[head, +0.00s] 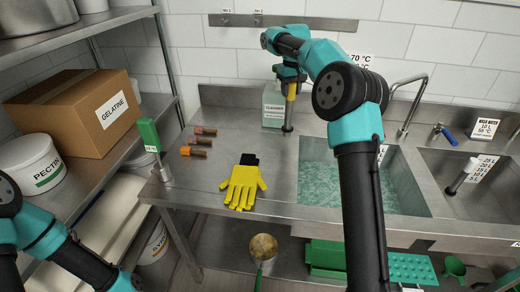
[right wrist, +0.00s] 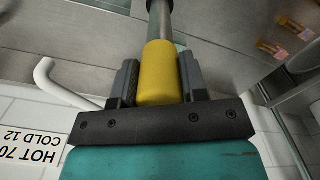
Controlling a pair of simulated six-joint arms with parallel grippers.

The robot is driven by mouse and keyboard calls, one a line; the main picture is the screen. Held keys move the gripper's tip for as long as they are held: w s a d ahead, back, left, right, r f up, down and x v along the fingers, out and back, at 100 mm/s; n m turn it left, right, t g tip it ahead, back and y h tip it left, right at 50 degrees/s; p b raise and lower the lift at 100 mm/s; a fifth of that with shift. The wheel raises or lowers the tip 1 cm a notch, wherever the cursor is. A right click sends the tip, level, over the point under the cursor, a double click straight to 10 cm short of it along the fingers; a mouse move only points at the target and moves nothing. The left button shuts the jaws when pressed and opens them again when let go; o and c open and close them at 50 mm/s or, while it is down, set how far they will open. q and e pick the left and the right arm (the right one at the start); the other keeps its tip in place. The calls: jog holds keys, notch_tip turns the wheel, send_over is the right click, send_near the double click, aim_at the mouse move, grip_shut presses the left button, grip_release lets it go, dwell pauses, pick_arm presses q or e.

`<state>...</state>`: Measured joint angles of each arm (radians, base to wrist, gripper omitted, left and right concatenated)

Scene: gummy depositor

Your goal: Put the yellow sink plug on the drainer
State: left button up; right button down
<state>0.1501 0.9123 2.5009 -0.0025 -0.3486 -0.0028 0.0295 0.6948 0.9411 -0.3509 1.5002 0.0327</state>
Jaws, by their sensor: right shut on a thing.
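The yellow sink plug is a grey pipe with a yellow grip (head: 291,92). My right gripper (head: 289,82) is shut on that yellow grip. The plug hangs upright, its dark foot low over the back right of the steel drainer (head: 213,165), close to the left sink's edge. I cannot tell whether the foot touches the steel. In the right wrist view the yellow grip (right wrist: 158,72) sits between both fingers, with the grey pipe running away from it. My left arm shows at the lower left; its gripper is out of the picture.
A cleaner container (head: 273,108) stands just left of the plug. The water-filled left sink (head: 330,185) and tap (head: 408,110) are to the right.

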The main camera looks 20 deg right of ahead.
jog(key=w+a+r, duration=0.1)
jog(key=a+r, duration=0.5)
jog(key=a, duration=0.5)
jog(key=shift+w+a, duration=0.15)
jog(key=shift+w, duration=0.05)
jog(key=shift+f, duration=0.15)
jog(key=shift+f, duration=2.8)
jog(key=shift+f, duration=2.25)
jog(key=c, duration=0.7)
grip_release()
jog(key=shift+o, duration=0.2)
